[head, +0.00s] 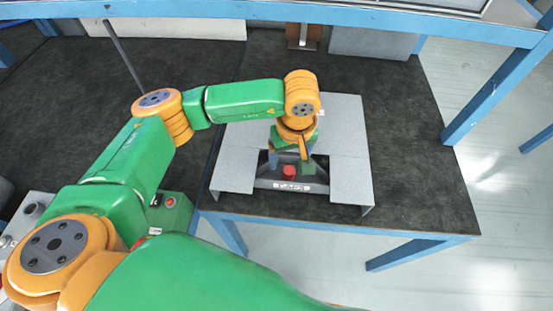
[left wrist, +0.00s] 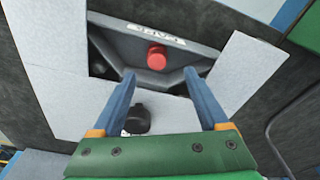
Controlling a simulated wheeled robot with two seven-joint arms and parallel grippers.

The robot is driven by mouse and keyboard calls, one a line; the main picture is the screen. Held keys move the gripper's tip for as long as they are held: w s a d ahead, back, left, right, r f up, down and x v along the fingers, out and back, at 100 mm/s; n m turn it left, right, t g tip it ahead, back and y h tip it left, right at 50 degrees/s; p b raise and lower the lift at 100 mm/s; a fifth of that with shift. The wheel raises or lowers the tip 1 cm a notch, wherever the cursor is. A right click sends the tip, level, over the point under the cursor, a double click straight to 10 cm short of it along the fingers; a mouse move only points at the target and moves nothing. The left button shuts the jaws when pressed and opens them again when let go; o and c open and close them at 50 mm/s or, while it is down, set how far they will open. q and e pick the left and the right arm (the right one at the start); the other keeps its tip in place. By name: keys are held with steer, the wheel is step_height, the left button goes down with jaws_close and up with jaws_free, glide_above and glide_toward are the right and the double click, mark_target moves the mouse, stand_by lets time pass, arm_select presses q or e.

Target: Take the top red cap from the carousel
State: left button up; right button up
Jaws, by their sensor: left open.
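A red cap (head: 289,172) sits at the front of a dark grey holder (head: 262,183), which seems to be the carousel, in the opening of a light grey housing. In the left wrist view the cap (left wrist: 157,57) stands in the holder (left wrist: 197,55), just beyond the fingertips and between their lines. My left gripper (head: 290,160) comes down over the opening. In the left wrist view its two blue fingers (left wrist: 159,74) are spread apart with nothing between the tips. The gripper and arm hide part of the holder. My right gripper does not show.
The light grey housing (head: 350,150) stands on a dark bench top (head: 410,140) with a blue frame. A black round part (left wrist: 138,119) shows below the fingers. A control box with a red button (head: 170,202) is at the left. The bench is clear at the right.

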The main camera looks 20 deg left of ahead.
mark_target(289, 170)
arm_select(q)
steer(key=f, duration=0.1)
steer(key=f+p, duration=0.1)
steer(key=f, duration=0.2)
steer(key=shift+w+d+f+p, duration=0.25)
steer(key=shift+f+p, duration=0.05)
steer(key=shift+a+f, duration=0.25)
steer(key=shift+f, duration=0.2)
jaws_close()
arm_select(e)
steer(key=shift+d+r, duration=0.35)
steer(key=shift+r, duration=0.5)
arm_select(q)
steer(key=shift+r, duration=0.1)
